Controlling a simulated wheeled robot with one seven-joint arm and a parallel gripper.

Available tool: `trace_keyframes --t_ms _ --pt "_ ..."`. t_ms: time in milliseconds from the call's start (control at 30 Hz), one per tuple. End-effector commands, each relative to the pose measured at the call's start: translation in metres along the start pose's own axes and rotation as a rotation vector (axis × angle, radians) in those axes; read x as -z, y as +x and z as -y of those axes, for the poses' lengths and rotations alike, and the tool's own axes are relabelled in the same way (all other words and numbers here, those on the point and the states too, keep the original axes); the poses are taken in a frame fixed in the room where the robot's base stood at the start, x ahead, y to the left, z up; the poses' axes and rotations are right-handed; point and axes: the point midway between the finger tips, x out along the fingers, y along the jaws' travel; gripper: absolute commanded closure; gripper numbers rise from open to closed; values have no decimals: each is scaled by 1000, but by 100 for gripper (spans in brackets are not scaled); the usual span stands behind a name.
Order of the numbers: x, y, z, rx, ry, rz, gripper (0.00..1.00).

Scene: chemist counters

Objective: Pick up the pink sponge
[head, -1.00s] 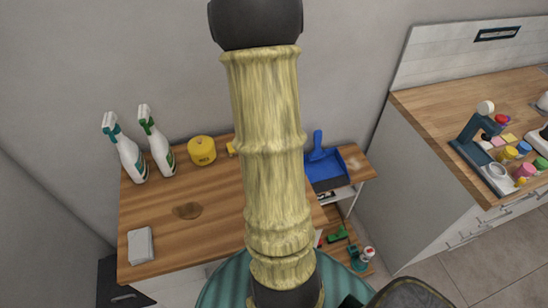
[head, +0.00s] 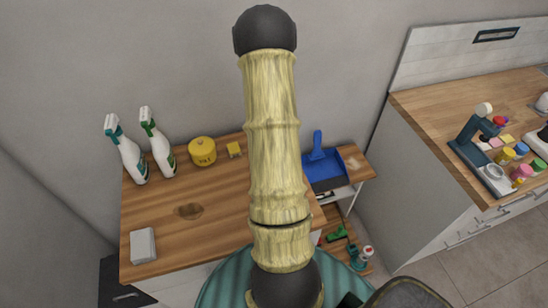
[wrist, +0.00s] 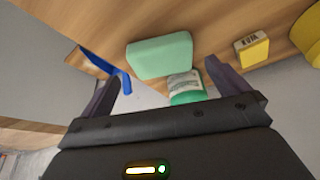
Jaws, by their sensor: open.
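No pink sponge shows in the wrist view. My gripper (wrist: 160,85) is open and empty in the wrist view, its two dark fingers wide apart. A pale green block (wrist: 160,55) lies ahead of the fingers on the wooden top, with a green-lidded jar (wrist: 186,88) just below it in the picture. In the head view my arm hides the gripper and part of the wooden table.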

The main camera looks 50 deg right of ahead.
Motion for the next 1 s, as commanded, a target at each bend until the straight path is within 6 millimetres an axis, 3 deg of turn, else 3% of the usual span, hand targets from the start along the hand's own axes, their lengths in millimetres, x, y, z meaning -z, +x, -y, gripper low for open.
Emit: trace_keyframes --t_ms 333,800,1000 --pt "0 3 0 0 0 1 0" --pt "-5 48 1 0 0 0 0" --pt "-6 52 1 0 0 0 0"
